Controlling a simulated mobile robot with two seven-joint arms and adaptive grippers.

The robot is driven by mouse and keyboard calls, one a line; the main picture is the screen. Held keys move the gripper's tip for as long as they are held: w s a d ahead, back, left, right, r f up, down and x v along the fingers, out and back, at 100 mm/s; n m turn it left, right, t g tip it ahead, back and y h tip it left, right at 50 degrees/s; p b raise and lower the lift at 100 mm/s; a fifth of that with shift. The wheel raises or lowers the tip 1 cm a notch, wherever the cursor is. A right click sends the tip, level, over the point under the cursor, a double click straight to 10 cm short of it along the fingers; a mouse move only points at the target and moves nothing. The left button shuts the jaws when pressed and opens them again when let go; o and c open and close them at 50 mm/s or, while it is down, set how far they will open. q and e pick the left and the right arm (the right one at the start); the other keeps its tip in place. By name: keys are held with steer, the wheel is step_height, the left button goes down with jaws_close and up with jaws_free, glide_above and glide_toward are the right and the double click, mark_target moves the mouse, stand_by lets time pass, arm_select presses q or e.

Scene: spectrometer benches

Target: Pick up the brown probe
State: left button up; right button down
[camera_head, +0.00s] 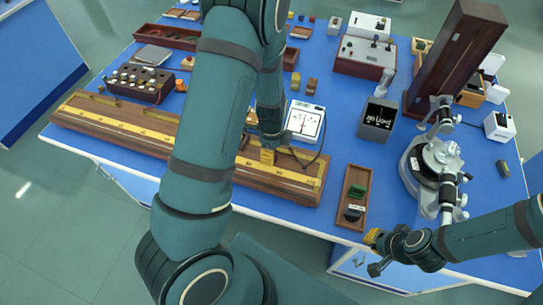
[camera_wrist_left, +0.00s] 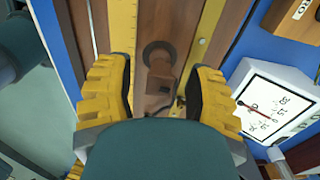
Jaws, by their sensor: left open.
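In the left wrist view a brown probe (camera_wrist_left: 160,75), a small block by a dark round ring, lies on a long wooden board (camera_wrist_left: 105,25) with yellow scales. My left gripper (camera_wrist_left: 158,88) is open, its yellow fingers on either side of the probe and apart from it. In the head view my left gripper (camera_head: 267,155) points down over the right part of the board (camera_head: 95,120), and I cannot make out the probe there. My right gripper (camera_head: 374,246) is at the table's front edge, far from the probe; its jaw opening is unclear.
A white dial meter (camera_head: 304,122) stands just behind the board, close to my left gripper, with a dark cable (camera_head: 300,163) nearby. A wooden tray (camera_head: 353,200) with small blocks lies to the right. A spectrometer (camera_head: 436,160) stands further right.

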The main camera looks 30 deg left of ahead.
arm_select(q)
steer(key=shift+f, duration=0.35)
jaws_close()
